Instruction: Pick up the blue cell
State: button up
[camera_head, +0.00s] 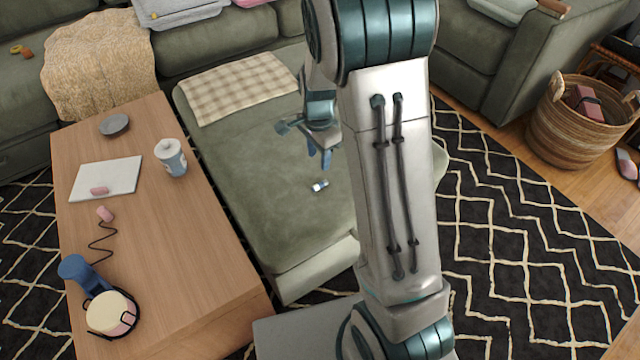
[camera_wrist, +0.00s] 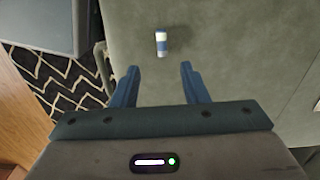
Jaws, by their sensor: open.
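The blue cell (camera_head: 320,186) is a small white and blue cylinder lying on the green ottoman cushion (camera_head: 270,220). In the wrist view the cell (camera_wrist: 161,42) lies beyond the fingertips, roughly in line with the gap between them. My gripper (camera_head: 320,160) hangs above the cushion, a little up from the cell in the head view. In the wrist view my gripper's blue fingers (camera_wrist: 159,70) are spread apart with nothing between them. The cell is apart from both fingers.
A wooden table (camera_head: 190,240) at left bears a cup (camera_head: 171,158), a grey dish (camera_head: 115,125), a white tablet-like slab (camera_head: 105,180) and a blue-and-cream object (camera_head: 105,310). A plaid cloth (camera_head: 240,85) covers the cushion's far end. The cushion around the cell is clear.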

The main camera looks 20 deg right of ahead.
jog(key=b, duration=0.2)
send_over(317, 186)
jog(key=f, duration=0.6)
jog(key=shift+d, duration=0.2)
jog(key=f+b, duration=0.2)
jog(key=f, duration=0.3)
jog(key=shift+a+f, duration=0.15)
jog(key=shift+a, duration=0.05)
grip_shut()
